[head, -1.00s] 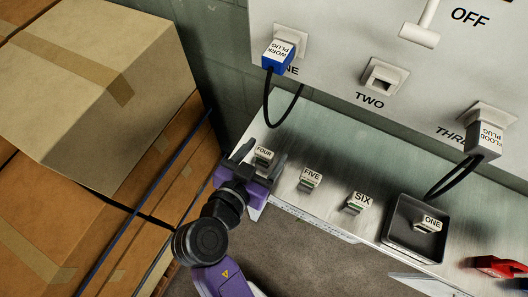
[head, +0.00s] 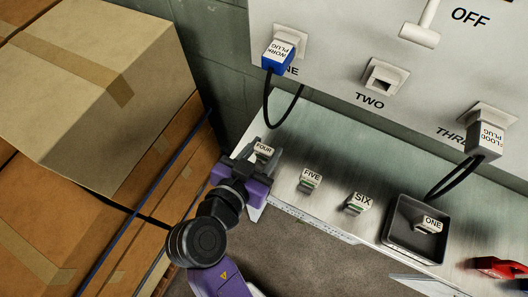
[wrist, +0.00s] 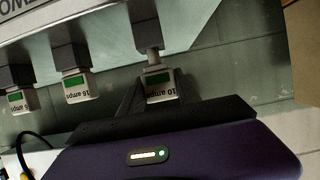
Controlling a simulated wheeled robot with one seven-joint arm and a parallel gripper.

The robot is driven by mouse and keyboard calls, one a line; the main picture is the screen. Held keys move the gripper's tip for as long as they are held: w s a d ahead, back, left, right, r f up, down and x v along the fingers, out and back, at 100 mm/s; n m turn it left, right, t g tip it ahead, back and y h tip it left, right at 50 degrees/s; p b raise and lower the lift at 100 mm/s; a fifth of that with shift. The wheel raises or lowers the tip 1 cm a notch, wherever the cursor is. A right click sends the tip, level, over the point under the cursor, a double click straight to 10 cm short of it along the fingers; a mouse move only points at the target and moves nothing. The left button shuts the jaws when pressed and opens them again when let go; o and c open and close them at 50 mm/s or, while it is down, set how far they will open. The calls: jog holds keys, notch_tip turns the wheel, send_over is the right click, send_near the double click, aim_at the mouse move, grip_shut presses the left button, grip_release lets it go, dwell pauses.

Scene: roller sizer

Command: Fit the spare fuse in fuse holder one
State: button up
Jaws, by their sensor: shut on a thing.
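My gripper (head: 261,160) is at the left end of the steel ledge, shut on the fuse marked FOUR (head: 264,149). In the wrist view my gripper's fingers (wrist: 158,105) close around this fuse, whose face reads 10 amps with a green patch (wrist: 160,83). A narrow pale neck shows between it and the dark block beyond; I cannot tell if it is still seated. Fuses FIVE (head: 310,179) and SIX (head: 358,203) stand along the ledge; their wrist-view faces read 16 amps. A piece marked ONE (head: 430,225) lies in a dark tray (head: 398,238). No empty fuse holder is clearly visible.
The grey panel above the ledge carries a blue work plug (head: 278,54) in socket ONE, an empty socket TWO (head: 380,78) and a grey flood plug (head: 487,139), with hanging cables. Cardboard boxes (head: 90,80) stand close on the left. A red object (head: 500,267) lies at far right.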

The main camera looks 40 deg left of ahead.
aim_at(264, 148)
notch_tip(264, 148, up, 18)
jog(key=shift+b, duration=0.3)
